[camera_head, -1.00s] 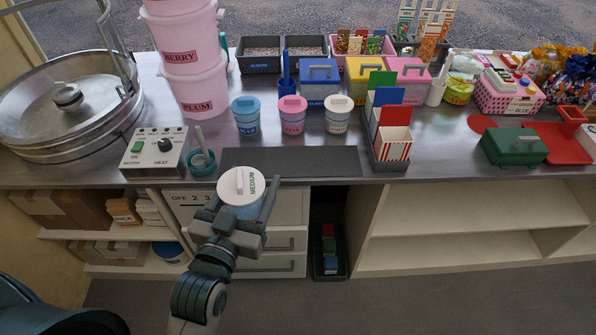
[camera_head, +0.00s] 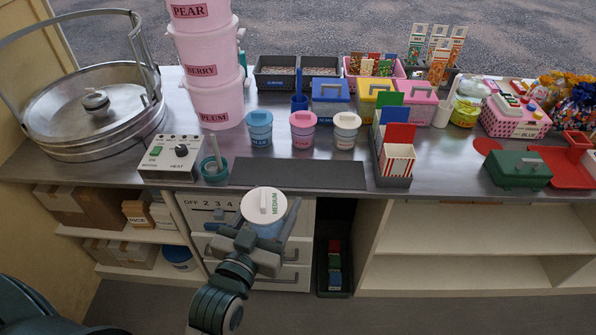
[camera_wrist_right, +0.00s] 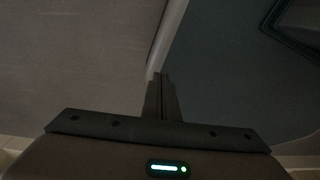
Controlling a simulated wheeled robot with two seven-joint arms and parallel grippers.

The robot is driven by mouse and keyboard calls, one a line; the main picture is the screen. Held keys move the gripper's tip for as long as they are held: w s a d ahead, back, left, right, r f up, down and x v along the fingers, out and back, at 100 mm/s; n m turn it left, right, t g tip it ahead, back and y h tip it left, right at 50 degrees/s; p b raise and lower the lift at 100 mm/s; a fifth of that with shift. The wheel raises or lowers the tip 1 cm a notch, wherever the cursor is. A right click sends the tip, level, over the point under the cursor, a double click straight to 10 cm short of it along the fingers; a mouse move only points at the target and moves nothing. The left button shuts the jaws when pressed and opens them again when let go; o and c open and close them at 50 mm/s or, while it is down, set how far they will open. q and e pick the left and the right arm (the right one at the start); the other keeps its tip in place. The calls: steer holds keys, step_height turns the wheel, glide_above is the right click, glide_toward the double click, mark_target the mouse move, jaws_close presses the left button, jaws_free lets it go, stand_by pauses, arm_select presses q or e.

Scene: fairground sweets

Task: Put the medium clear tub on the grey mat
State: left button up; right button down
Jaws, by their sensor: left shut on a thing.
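The medium clear tub (camera_head: 264,206) has a round white lid with a bar handle and the green word MEDIUM. My left gripper (camera_head: 262,226) is shut around its body and holds it in front of the counter's front edge. The fingers and lid hide most of the tub's body. The grey mat (camera_head: 300,174) is a dark, bare strip along the counter's front edge, just beyond the tub. My right gripper (camera_wrist_right: 161,98) shows only in the right wrist view, with its fingers together and nothing visible between them.
A heater box (camera_head: 172,158) and a teal cup (camera_head: 214,169) stand left of the mat. Blue, pink and cream lidded tubs (camera_head: 302,130) stand behind it. A dark rack with striped boxes (camera_head: 396,162) stands at its right. Open shelves (camera_head: 450,225) lie below the counter.

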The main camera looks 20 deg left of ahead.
arm_select(q)
steer(key=w+d+f+h+p, duration=0.1)
steer(key=w+p, duration=0.4)
steer(key=w, duration=0.7)
steer(key=w+d+m+p, duration=0.1)
steer(key=w+p, duration=0.4)
steer(key=w, duration=0.8)
steer(key=shift+w+d+f+h+p, duration=0.2)
steer(key=shift+d+f+h+p, duration=0.15)
steer(key=shift+d, duration=0.35)
steer(key=shift+f, duration=0.15)
